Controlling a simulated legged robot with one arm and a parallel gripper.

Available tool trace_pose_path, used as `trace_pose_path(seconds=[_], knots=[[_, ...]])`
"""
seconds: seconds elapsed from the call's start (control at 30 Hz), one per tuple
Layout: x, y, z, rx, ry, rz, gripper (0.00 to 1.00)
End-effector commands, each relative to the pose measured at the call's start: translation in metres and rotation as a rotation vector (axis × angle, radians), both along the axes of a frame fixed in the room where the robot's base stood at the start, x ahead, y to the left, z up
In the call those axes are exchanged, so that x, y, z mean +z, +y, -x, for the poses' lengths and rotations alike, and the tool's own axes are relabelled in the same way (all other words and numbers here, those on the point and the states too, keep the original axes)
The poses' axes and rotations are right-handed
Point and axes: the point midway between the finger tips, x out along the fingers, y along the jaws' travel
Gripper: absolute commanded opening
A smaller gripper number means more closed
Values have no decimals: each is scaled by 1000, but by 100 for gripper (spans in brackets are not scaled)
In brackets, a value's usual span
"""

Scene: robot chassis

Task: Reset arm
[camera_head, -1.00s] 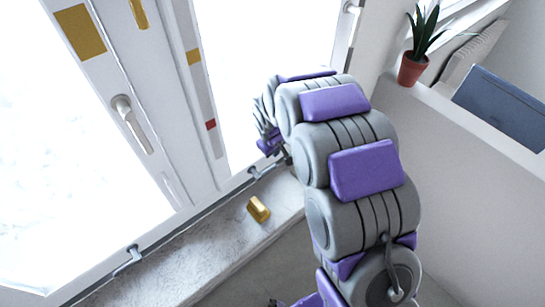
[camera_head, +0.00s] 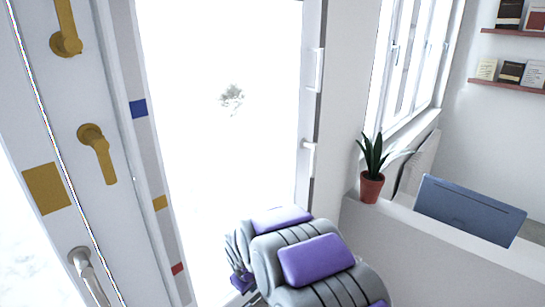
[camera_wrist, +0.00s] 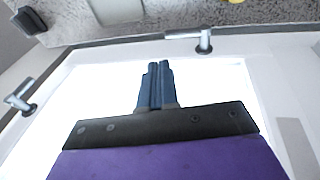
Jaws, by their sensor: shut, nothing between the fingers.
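My arm, grey with purple pads, rises from the bottom of the head view in front of the bright window (camera_head: 235,110). My gripper is mostly hidden behind the arm in the head view. In the wrist view my gripper (camera_wrist: 160,70) shows its two dark blue fingers pressed together, with nothing between them. The fingers stand out against the bright window pane, near the white frame.
In the head view, gold handles (camera_head: 100,155) and a silver handle (camera_head: 88,275) are on the window frame at left. A potted plant (camera_head: 371,187) and a dark blue panel (camera_head: 470,209) are at right. Shelves with books (camera_head: 515,60) hang at upper right.

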Motion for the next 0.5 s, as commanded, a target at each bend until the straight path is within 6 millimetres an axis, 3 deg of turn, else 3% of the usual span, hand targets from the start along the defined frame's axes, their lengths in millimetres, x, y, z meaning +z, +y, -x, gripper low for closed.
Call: trace_pose_path(seconds=[0.17, 0.5], knots=[[11, -47, 27, -110, 36, 1, 0], [29, -140, 123, -375, 152, 3, 0]])
